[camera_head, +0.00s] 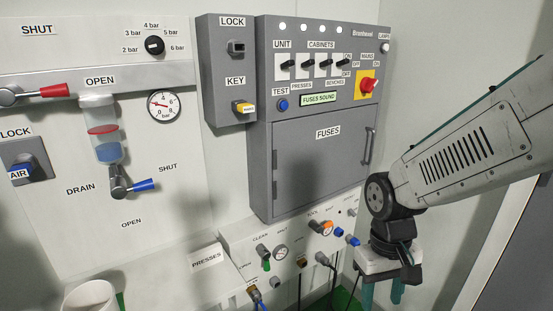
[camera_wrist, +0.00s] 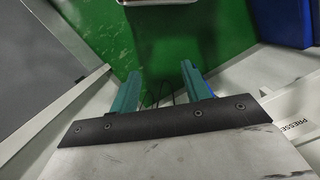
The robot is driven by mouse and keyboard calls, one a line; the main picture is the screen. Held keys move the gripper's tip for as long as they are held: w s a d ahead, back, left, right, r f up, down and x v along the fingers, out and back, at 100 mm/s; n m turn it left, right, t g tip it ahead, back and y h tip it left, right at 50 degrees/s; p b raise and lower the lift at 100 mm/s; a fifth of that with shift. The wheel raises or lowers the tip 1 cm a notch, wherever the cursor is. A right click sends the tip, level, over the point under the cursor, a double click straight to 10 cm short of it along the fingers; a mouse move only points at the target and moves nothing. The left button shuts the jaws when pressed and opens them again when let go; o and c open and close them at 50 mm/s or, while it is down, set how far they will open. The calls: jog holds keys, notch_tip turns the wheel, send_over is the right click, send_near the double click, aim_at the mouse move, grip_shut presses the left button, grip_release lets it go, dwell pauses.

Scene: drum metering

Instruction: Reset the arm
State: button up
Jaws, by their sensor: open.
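My gripper (camera_head: 383,291) hangs from my arm at the lower right of the head view, pointing down, beside the row of connectors. In the wrist view my gripper (camera_wrist: 160,88) shows two teal fingers spread apart with nothing between them. Below the fingers lies a green surface (camera_wrist: 180,35). The fingertips are cut off by the bottom edge of the head view.
A grey cabinet marked FUSES (camera_head: 320,165) with switches and a red knob (camera_head: 368,85) stands behind my arm. Hose connectors (camera_head: 264,252) jut out low in front. A panel with a red lever (camera_head: 50,91) and a blue drain lever (camera_head: 140,186) is at left.

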jog(key=s+d+r+m+t, duration=0.1)
jog(key=s+d+r, duration=0.2)
jog(key=s+r, duration=0.2)
jog(key=s+d+r+m+t, duration=0.1)
jog(key=s+d+r+t, duration=0.1)
jog(key=s+r, duration=0.4)
jog(key=shift+s+d+r, duration=0.15)
jog(key=shift+d+r, duration=0.65)
jog(key=shift+r, duration=0.4)
